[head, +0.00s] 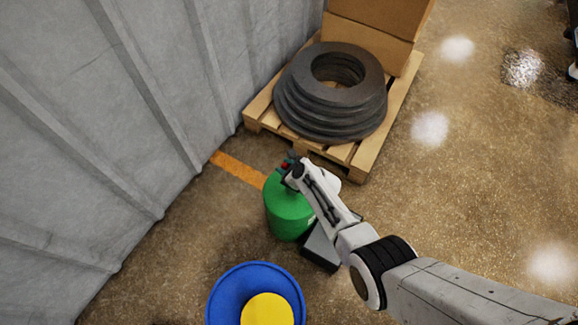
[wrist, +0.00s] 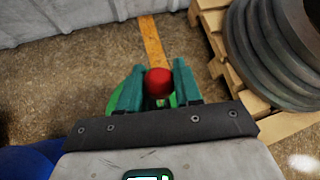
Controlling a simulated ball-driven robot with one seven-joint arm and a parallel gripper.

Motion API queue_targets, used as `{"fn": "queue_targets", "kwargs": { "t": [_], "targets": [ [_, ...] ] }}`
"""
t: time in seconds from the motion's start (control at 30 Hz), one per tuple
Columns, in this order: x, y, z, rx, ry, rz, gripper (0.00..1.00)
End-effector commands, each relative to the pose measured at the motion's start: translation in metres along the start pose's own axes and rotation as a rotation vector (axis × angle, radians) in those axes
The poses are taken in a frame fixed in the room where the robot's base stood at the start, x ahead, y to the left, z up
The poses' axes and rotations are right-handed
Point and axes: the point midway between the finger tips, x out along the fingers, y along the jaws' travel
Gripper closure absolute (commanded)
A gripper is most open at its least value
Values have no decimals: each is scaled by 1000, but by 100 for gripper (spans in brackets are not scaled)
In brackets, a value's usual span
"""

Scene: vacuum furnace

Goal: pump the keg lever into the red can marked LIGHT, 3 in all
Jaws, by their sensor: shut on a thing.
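A green keg (head: 288,212) stands on the floor near the grey wall. My gripper (head: 289,168) is over the keg's top. In the wrist view, the green fingers of my gripper (wrist: 157,75) are shut on a red ball knob (wrist: 158,84), which I take to be the end of the keg lever. A bit of the green keg (wrist: 172,100) shows below the knob. My arm and gripper hide much of the lever and the keg's top. I see no red can marked LIGHT in either view.
A blue drum (head: 221,300) with a yellow disc (head: 266,310) on it stands in front. A dark grey box (head: 321,250) sits beside the keg. Behind, a wooden pallet (head: 366,160) bears stacked black rings (head: 330,105) and cartons (head: 375,25). The floor at right is open.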

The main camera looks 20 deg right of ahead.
Motion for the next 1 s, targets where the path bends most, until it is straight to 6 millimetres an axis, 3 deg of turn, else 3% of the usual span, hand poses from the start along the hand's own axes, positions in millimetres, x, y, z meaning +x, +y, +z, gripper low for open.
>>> {"fn": "queue_targets", "kwargs": {
  "t": [0.3, 0.9, 0.93, 1.0],
  "targets": [
    [13, 5, 3, 0, -2, 5, 100],
    [15, 7, 3, 0, 0, 7, 100],
    [15, 7, 3, -1, 0, 8, 64],
    [14, 7, 3, -1, 0, 7, 57]
  ]
}}
